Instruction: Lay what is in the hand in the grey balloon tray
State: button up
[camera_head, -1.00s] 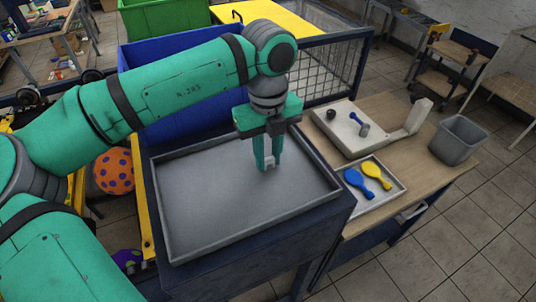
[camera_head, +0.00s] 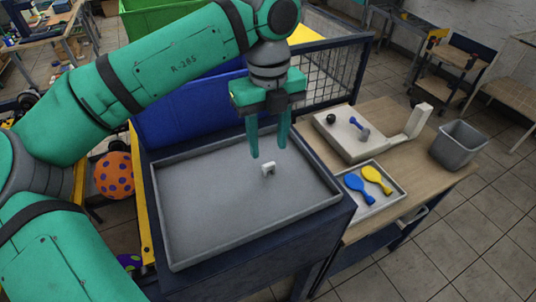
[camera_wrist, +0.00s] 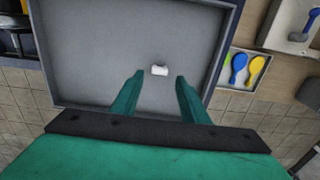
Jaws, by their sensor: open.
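A small white object (camera_head: 268,170) lies on the floor of the large grey tray (camera_head: 190,222), right of its middle. In the wrist view the white object (camera_wrist: 159,70) shows just beyond my fingertips. My gripper (camera_head: 268,151) is open and empty above the tray, fingers pointing down. The fingers appear clear of the object. Both fingers show in the wrist view (camera_wrist: 158,78), one on each side of the object in the picture.
A smaller pale tray (camera_head: 388,199) on the wooden table holds a blue (camera_head: 359,188) and a yellow balloon-like piece (camera_head: 377,179). Behind it stands a pale device (camera_head: 352,147); a grey bin (camera_head: 459,145) is at right. A blue bin (camera_head: 190,110) borders the large tray's back.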

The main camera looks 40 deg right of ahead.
aim_at(269, 163)
jog(key=shift+w+r, duration=0.1)
jog(key=shift+r, duration=2.65)
